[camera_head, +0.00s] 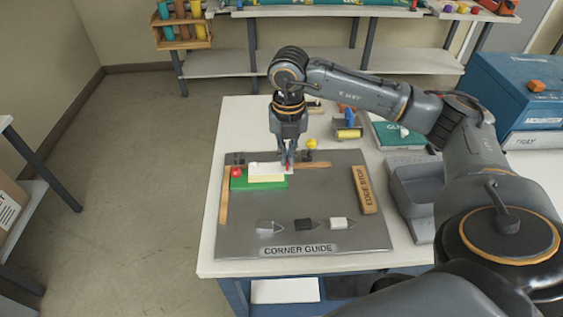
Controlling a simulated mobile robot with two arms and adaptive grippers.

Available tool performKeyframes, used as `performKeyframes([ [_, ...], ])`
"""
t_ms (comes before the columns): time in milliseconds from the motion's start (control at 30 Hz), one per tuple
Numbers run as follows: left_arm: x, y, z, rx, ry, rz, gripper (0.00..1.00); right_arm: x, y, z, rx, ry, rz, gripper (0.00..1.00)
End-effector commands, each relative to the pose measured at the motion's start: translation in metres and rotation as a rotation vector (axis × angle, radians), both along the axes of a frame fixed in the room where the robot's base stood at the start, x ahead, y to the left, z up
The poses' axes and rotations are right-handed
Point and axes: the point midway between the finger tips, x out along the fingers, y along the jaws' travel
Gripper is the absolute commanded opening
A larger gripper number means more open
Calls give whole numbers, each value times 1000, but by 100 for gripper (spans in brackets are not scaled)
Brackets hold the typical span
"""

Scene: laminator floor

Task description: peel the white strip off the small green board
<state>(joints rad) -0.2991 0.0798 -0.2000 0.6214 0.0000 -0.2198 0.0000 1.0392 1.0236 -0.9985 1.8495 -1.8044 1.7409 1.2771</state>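The small green board (240,184) lies flat near the upper left of the grey corner-guide mat (300,208). A pale yellow layer (266,179) lies on the board, and a white strip (262,168) shows along its far side. My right gripper (288,162) points down at the right end of the white strip. Its fingertips are close together at the strip, with a small red patch beside them. I cannot tell whether they grip the strip. My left gripper is not in view.
A red ball (237,172) sits at the board's left end. Wooden guides edge the mat, with an edge stop (364,190) at right. Several small pointed pieces lie near the front. A grey tray (412,188) and a teal box (398,134) stand to the right.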

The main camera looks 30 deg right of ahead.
Motion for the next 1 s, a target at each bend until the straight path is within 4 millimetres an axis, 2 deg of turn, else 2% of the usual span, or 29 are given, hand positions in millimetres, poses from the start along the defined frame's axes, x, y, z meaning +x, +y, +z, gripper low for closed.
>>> performKeyframes([
  [33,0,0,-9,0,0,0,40,-13,3,-1,-1,0,4,0],
  [200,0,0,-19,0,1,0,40,-47,14,16,-1,0,4,0],
  [400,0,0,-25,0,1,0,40,-72,23,29,0,2,1,0],
  [600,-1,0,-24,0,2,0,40,-81,25,38,0,4,-1,0],
  [1000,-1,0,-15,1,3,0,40,-81,25,50,1,4,0,0],
])
